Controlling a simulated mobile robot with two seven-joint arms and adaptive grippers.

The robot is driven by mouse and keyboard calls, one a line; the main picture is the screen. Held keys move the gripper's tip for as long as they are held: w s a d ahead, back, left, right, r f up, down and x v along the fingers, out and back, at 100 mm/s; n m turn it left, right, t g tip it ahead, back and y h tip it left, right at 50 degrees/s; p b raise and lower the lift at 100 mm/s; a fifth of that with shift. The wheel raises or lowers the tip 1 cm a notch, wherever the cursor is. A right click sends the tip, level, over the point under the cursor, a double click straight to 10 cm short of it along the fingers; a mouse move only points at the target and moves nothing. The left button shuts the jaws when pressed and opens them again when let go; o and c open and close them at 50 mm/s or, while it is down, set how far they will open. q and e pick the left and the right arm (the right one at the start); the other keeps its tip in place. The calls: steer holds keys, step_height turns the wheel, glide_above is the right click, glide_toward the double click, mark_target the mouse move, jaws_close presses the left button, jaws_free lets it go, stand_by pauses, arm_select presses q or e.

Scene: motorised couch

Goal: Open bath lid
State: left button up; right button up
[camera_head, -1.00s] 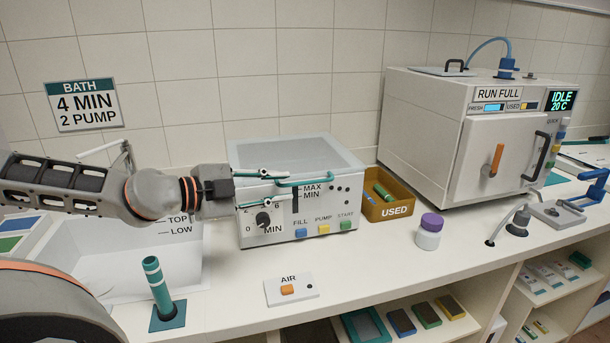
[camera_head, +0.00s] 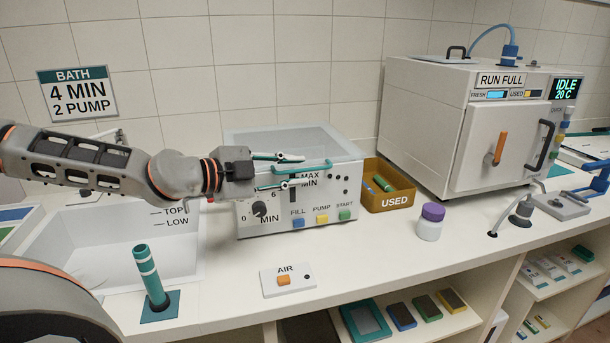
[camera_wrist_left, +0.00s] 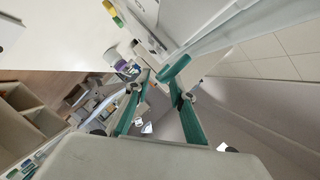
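The bath (camera_head: 340,200) is a white box on the counter with a translucent lid (camera_head: 300,143) lying closed on top. A teal bar handle (camera_head: 318,167) runs along the lid's front edge and also shows in the left wrist view (camera_wrist_left: 175,70). My left gripper (camera_head: 291,171) is open in front of the bath, its teal fingers one above the other near the handle's left end. In the left wrist view the handle is close to the fingertips (camera_wrist_left: 158,84); I cannot tell whether they touch. My right gripper is not in view.
An orange bin (camera_head: 388,201) marked USED and a purple-capped jar (camera_head: 431,222) stand right of the bath, before a large white machine (camera_head: 480,125). A sink (camera_head: 110,250) and teal upright cylinder (camera_head: 150,273) are at left. An AIR switch panel (camera_head: 288,280) lies in front.

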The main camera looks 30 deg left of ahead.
arm_select(q)
steer(key=shift+f+b+x, duration=0.2)
steer(key=shift+b+x, duration=0.45)
steer(key=shift+x, duration=0.45)
steer(key=shift+w+d, duration=0.1)
steer(key=shift+w, duration=0.15)
steer(key=shift+r, duration=0.2)
